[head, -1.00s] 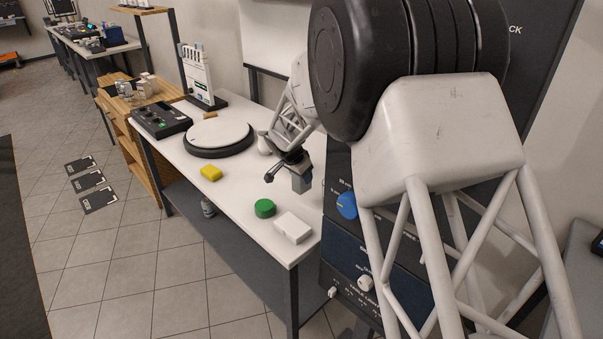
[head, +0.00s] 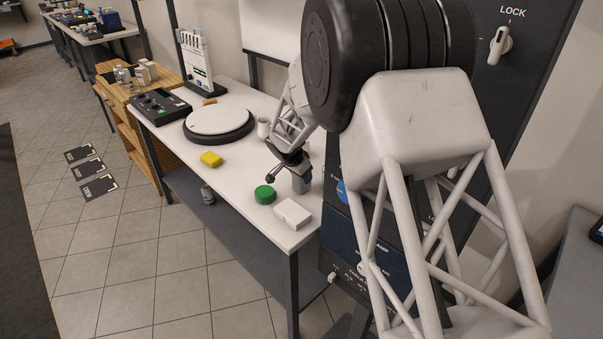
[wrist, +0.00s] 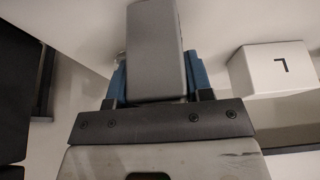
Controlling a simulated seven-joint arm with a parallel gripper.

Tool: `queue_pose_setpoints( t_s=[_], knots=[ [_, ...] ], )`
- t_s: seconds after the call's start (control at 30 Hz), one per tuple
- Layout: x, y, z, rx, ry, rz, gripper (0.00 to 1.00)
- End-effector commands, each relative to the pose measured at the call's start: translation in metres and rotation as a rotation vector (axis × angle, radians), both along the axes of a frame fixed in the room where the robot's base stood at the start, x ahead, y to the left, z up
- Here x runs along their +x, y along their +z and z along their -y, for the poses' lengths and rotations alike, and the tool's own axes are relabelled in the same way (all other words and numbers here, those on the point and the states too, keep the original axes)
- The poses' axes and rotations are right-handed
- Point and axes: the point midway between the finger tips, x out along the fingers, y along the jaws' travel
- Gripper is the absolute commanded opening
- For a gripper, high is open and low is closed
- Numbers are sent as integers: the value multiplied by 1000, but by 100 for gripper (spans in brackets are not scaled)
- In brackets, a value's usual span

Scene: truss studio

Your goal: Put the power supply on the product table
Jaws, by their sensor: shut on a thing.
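A grey box-shaped block, which I take as the power supply (head: 301,181), is held upright in my gripper (head: 294,166). In the wrist view the grey block (wrist: 156,50) sits between the blue finger pads of my gripper (wrist: 156,82), which is shut on it. The white table (head: 233,178) lies under it. The block is over the table's right part, behind the white box and green disc. I cannot tell whether its base touches the top.
A dark cabinet (head: 480,110) stands at right.

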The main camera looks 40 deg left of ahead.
Motion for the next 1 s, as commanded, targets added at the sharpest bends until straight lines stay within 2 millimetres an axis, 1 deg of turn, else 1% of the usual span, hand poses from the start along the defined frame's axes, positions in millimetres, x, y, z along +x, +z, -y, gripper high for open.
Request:
queue_pose_setpoints(
  t_s=[0.4, 1.0],
  knots=[
    [0, 0, 0, 1, 0, 1, 9],
    [0, -8, 0, 0, 1, 1, 9]
  ],
)
